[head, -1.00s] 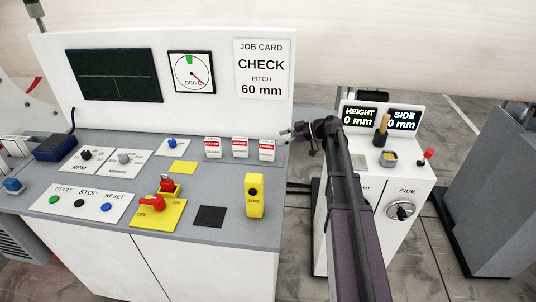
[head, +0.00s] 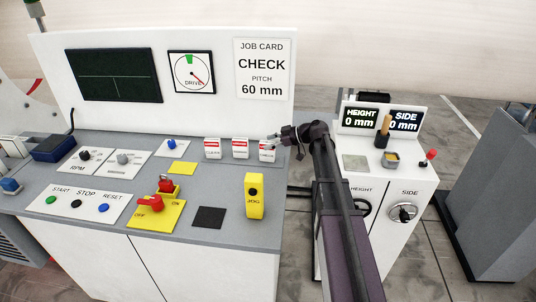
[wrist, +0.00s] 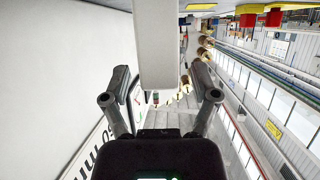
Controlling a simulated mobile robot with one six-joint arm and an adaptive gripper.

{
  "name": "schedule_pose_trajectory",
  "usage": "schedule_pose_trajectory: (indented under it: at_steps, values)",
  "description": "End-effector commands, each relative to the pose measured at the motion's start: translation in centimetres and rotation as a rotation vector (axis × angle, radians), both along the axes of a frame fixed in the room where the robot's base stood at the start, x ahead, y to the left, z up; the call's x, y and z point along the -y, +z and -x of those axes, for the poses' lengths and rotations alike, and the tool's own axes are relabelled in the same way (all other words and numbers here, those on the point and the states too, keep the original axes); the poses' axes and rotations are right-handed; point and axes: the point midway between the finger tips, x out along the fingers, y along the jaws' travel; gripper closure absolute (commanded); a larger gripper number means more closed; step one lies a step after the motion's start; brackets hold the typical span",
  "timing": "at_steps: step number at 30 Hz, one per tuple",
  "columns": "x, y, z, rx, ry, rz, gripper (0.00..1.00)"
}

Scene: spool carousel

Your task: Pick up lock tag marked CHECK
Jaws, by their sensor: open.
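Three white tags with red bands stand in a row at the back right of the grey console top: a left tag (head: 212,149), a middle tag (head: 240,149) and a right tag (head: 267,153). Their small lettering is too blurred to read surely. My gripper (head: 274,137) is open and empty, beside the upper part of the right tag and partly covering it. In the wrist view, a pale upright block, which looks like that tag (wrist: 155,45), stands ahead between the open fingers (wrist: 158,92). I cannot tell whether they touch it.
The white back panel with the job card (head: 262,70) reading CHECK rises close behind the tags. A yellow JOG box (head: 255,196) stands in front of them. A white cabinet (head: 378,185) with HEIGHT and SIDE displays is at right, across a gap.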

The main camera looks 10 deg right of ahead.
Motion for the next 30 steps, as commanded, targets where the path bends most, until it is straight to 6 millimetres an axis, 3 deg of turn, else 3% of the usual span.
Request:
schedule_pose_trajectory:
  at_steps: [8, 25, 26, 30]
  values:
    - [-2.1, -1.1, -0.8, -0.001, 0.0, 0.0, 0.23]
    - [-2.0, -1.0, -0.9, 0.0, -0.002, 0.0, 0.23]
    - [-2.0, -1.1, -0.9, 0.0, -0.002, 0.0, 0.29]
    - [-2.0, -1.1, -0.9, 0.0, -0.002, 0.0, 0.7]
